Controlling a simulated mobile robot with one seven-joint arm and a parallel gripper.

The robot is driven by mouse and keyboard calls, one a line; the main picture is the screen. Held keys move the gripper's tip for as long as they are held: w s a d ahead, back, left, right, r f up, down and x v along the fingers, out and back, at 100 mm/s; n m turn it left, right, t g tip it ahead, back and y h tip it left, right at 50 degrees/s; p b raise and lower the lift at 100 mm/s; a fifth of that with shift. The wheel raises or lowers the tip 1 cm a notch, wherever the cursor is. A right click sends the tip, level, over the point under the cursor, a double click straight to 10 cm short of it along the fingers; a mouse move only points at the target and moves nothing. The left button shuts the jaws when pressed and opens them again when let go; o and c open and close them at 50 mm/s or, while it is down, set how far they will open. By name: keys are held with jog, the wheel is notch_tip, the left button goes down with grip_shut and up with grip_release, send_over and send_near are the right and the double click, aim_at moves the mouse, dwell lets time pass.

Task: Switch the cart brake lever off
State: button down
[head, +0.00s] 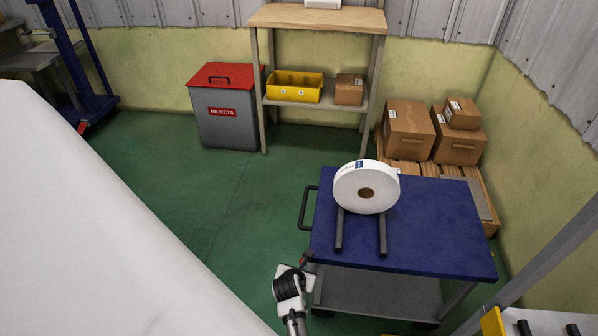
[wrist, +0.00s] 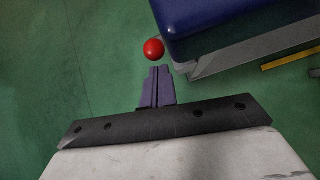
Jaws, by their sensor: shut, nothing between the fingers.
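The cart (head: 440,225) has a blue top and a grey lower shelf, and stands right of centre in the head view. Its blue corner also shows at the top of the wrist view (wrist: 215,20). A round red knob (wrist: 154,49), seemingly the brake lever's end, is beside that corner in the wrist view. A small reddish piece (head: 307,256) shows at the cart's near left corner in the head view. My gripper (wrist: 158,69) is shut and empty, its fingertips just short of the red knob. My gripper also shows low in the head view (head: 302,270). The lever's shaft is not clearly visible.
A white roll (head: 350,190) rests on two dark bars on the cart. A black handle (head: 304,208) juts from the cart's left side. A grey rejects bin (head: 228,130) and a shelf (head: 318,18) stand behind. Green floor (head: 200,190) left of the cart is clear.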

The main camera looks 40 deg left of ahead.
jog(key=shift+r, duration=0.1)
jog(key=shift+w+a+r+p, duration=0.25)
jog(key=shift+w+r+p, duration=0.2)
jog(key=shift+p, duration=0.7)
